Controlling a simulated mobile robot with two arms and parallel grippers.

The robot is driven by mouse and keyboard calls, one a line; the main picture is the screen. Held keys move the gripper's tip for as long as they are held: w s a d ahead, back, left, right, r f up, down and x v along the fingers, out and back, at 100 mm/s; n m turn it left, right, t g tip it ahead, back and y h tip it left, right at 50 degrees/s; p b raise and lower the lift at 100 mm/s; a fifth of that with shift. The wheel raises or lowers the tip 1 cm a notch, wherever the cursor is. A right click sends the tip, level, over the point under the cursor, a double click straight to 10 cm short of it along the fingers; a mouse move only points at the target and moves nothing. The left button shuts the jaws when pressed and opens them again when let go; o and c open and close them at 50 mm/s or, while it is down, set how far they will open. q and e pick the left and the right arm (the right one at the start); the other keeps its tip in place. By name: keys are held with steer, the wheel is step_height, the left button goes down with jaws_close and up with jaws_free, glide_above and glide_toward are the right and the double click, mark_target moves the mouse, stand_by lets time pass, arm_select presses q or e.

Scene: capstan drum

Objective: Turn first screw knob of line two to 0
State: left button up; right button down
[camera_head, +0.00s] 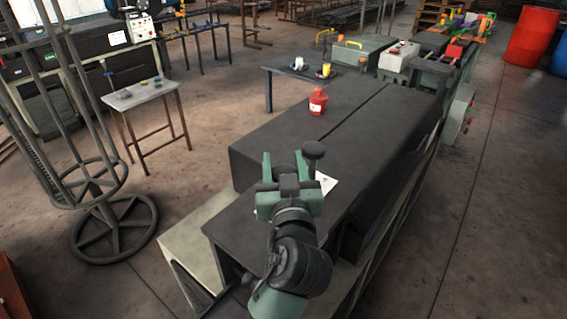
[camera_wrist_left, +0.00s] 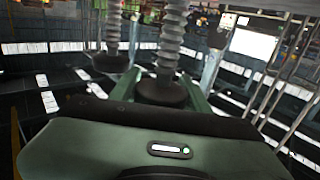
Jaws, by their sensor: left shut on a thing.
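My left gripper (camera_head: 286,163) is above the near end of the dark bench, its green fingers on either side of a dark screw knob. In the left wrist view, this knob (camera_wrist_left: 163,92) with its ribbed grey screw sits between the fingers, and the gripper is shut on it. A second black knob (camera_head: 314,149) stands just outside the fingers, to the right in the head view. It also shows in the left wrist view (camera_wrist_left: 110,63), left of the fingers and apart from them. No number or mark on either knob is readable. My right gripper is not in view.
The long dark bench (camera_head: 300,135) carries a white sheet (camera_head: 326,184), partly behind my gripper, and a red container (camera_head: 318,102) farther back. A small table (camera_head: 143,95) and a grey wheeled frame (camera_head: 115,225) stand left. Open floor lies on both sides.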

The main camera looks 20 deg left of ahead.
arm_select(q)
steer(key=o, duration=1.4)
